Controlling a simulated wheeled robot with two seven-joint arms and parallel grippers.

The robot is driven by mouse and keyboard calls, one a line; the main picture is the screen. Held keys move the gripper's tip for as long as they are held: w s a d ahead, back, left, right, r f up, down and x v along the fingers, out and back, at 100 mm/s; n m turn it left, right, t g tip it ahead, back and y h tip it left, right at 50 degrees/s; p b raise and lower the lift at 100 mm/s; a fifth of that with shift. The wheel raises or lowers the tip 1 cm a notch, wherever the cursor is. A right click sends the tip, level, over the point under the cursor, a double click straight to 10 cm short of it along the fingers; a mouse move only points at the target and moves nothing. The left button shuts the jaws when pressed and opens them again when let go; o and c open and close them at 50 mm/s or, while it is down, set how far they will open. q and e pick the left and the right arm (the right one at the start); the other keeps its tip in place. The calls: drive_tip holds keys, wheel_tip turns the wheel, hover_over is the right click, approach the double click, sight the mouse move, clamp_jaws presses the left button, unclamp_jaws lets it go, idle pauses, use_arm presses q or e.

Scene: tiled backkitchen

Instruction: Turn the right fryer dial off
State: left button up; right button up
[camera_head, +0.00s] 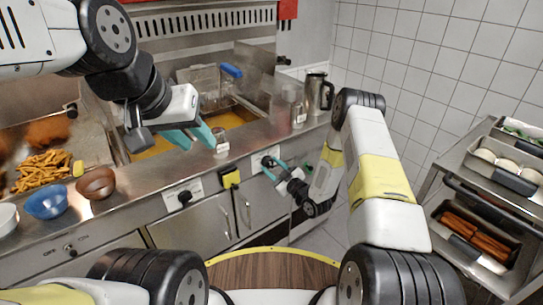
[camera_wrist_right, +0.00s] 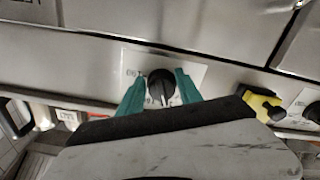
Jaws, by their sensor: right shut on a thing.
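The right fryer dial (camera_head: 268,162) is a black knob on a white label plate on the steel front panel. In the right wrist view the dial (camera_wrist_right: 160,84) shows a pale pointer mark. My right gripper (camera_head: 276,172) has its teal fingers on either side of the dial and is shut on it; the fingers also show in the right wrist view (camera_wrist_right: 160,92). My left gripper (camera_head: 193,137) is open and empty, with its teal fingers apart above the fryer's front edge.
Another black dial (camera_head: 184,197) is on the panel to the left, with a yellow piece (camera_head: 231,179) between them. Bowls (camera_head: 96,183) and fries (camera_head: 42,170) stand at left. A metal jug (camera_head: 318,94) stands at the back. A rack with trays (camera_head: 484,238) is at right.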

drive_tip(key=n, duration=0.3)
drive_tip(key=shift+d+n, duration=0.1)
drive_tip(key=shift+n, duration=0.2)
drive_tip(key=shift+w+d+r+n, duration=0.1)
drive_tip(key=shift+n, duration=1.7)
drive_tip(key=o, duration=1.3)
drive_tip(key=shift+o, duration=0.2)
drive_tip(key=shift+r, duration=0.1)
drive_tip(key=v, duration=0.7)
drive_tip(key=shift+s+d, duration=0.25)
